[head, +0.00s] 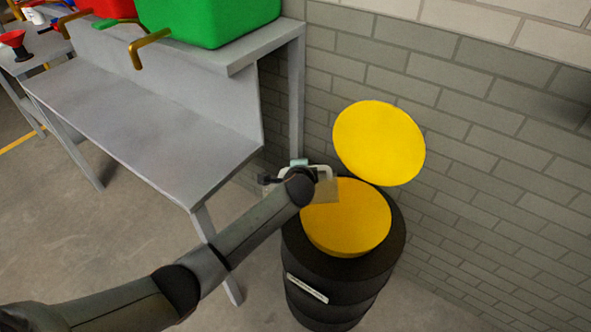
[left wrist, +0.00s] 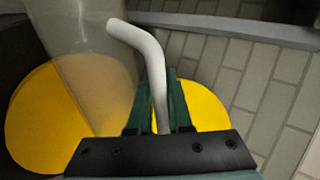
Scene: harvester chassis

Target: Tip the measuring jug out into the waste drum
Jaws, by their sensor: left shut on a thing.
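The measuring jug (head: 328,191) is clear and see-through with a pale handle. My right gripper is out of view.
A grey metal bench (head: 150,120) stands left of the drum, its leg close by. Its upper shelf bears a green container (head: 210,20) with a brass tap. A red funnel (head: 14,42) is far left. A brick wall (head: 480,150) closes the back and right.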

